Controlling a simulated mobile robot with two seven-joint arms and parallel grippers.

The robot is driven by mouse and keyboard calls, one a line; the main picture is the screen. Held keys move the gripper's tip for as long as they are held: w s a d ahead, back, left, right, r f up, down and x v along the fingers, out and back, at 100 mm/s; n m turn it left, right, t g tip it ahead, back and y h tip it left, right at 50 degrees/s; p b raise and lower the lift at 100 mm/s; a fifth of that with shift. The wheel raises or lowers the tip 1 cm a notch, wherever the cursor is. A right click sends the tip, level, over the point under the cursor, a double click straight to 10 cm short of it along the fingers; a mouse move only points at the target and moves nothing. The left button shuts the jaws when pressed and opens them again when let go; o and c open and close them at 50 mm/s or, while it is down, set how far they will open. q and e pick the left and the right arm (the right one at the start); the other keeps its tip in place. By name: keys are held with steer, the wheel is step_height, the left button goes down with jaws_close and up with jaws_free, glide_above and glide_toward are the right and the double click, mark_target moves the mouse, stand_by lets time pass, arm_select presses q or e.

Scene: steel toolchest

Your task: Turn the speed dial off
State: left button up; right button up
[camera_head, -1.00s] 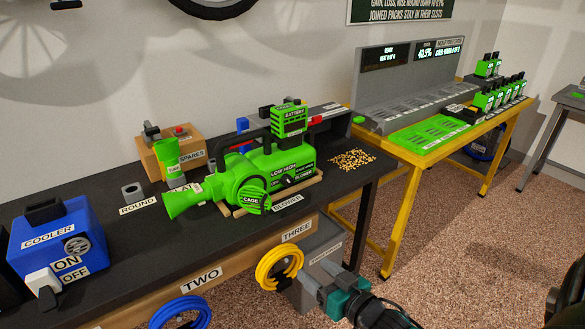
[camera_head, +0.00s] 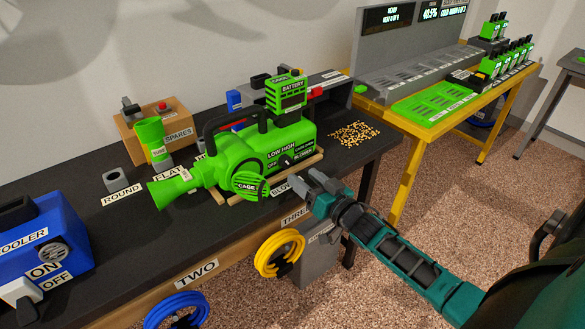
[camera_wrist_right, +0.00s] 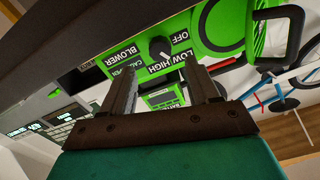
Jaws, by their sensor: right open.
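The green blower (camera_head: 262,160) lies on the dark bench with its nozzle to the left. Its speed dial (camera_wrist_right: 160,47) is a round black knob on the green side panel, with OFF, LOW and HIGH labels around it. A pale mark on the knob faces the LOW and HIGH side; I cannot tell which exactly. In the head view the dial (camera_head: 287,161) is small. My right gripper (camera_head: 304,182) is open and empty, just in front of the panel; in the wrist view its fingers (camera_wrist_right: 160,86) stand apart from the dial, one towards each side. My left gripper is not in view.
A battery (camera_head: 287,92) sits on top of the blower. A blue cooler (camera_head: 50,250) stands front left, and a spares box (camera_head: 165,130) behind the nozzle. Grains (camera_head: 355,133) lie on the bench's right. A yellow hose coil (camera_head: 279,253) hangs below the front edge.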

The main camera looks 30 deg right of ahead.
mark_target(288, 164)
steer(key=w, duration=0.5)
steer(key=shift+w+a, duration=0.25)
steer(key=shift+w+b, duration=0.2)
steer(key=shift+b, duration=0.1)
steer(key=shift+c, duration=0.3)
steer(key=c, duration=1)
